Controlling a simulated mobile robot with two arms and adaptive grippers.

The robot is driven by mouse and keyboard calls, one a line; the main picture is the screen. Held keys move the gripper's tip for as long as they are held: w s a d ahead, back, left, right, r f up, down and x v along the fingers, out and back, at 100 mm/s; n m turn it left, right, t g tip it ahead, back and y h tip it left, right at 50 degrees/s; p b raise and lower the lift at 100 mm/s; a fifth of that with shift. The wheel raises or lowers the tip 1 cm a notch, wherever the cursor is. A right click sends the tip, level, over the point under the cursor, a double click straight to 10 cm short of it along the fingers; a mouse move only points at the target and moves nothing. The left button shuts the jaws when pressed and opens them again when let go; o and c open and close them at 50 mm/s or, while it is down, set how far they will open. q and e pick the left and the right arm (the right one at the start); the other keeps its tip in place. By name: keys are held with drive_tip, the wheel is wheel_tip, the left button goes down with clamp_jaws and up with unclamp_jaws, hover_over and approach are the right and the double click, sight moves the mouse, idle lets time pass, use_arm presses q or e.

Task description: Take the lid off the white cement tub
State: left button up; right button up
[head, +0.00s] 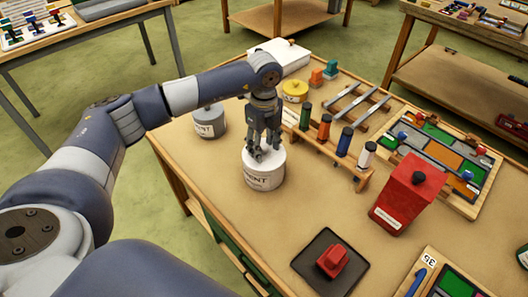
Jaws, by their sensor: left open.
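The white cement tub (264,179) stands upright near the left edge of the workbench, its label facing me. My left gripper (264,152) points down right over the top of the tub, its fingers open at the lid (273,158). The lid is on the tub and partly hidden by the fingers; I cannot tell whether they touch it. A grey cement tub (210,123) stands just behind and to the left. My right gripper is not in view.
Right of the tub, a wooden rack (328,150) holds several coloured cylinders. A red box (408,194), a black tray (313,266) with a red block, a leaded panel (442,160) and a yellow pot (295,91) surround it. Bare bench lies in front of the tub.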

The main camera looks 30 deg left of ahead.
use_arm(q)
clamp_jaws()
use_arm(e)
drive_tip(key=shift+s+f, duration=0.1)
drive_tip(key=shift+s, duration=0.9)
use_arm(q)
drive_tip(key=shift+r, duration=0.1)
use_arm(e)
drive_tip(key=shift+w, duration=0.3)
